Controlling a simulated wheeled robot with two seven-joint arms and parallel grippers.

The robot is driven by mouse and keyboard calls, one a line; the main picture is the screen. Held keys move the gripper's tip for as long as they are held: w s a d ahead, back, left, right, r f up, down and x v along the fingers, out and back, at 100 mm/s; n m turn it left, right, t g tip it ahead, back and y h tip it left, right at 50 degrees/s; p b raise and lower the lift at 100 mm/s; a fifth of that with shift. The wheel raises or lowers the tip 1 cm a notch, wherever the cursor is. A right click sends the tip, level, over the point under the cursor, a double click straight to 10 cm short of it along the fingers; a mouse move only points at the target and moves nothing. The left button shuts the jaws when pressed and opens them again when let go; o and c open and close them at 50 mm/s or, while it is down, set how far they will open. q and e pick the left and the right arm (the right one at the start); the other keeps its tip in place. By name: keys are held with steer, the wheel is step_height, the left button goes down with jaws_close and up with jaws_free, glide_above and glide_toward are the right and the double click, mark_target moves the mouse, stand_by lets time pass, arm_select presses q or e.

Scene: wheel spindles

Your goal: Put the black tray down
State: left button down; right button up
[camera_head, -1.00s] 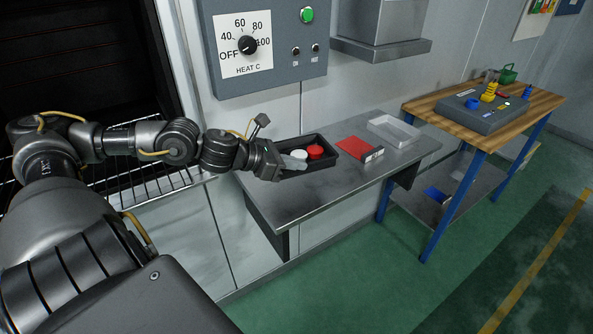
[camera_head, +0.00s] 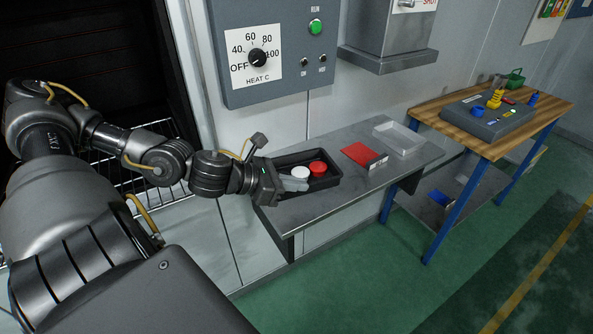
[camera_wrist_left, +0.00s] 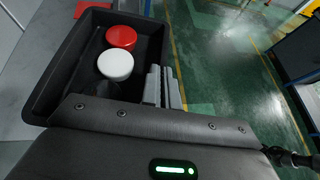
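The black tray (camera_head: 331,183) is at the left end of the steel table, with a white round piece (camera_head: 300,173) and a red round piece (camera_head: 318,168) inside. It also shows in the left wrist view (camera_wrist_left: 45,92). My left gripper (camera_head: 294,184) is at the tray's near side. In the wrist view its two grey fingers (camera_wrist_left: 163,87) straddle the tray's right wall, close together, and appear shut on it. The tray looks level. I cannot tell whether its underside touches the table. My right gripper is not in view.
The steel table (camera_head: 340,203) has bare top in front and to the right of the tray. A red flat item (camera_head: 362,153) and a clear shallow tray (camera_head: 398,138) lie farther right. The heater control box (camera_head: 270,50) hangs on the wall behind. A wooden workbench (camera_head: 545,105) stands beyond.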

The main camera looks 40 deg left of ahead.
arm_select(q)
steer(key=shift+s+d+r+p, duration=0.2)
steer(key=shift+s+d+p, duration=0.1)
steer(key=shift+p, duration=0.35)
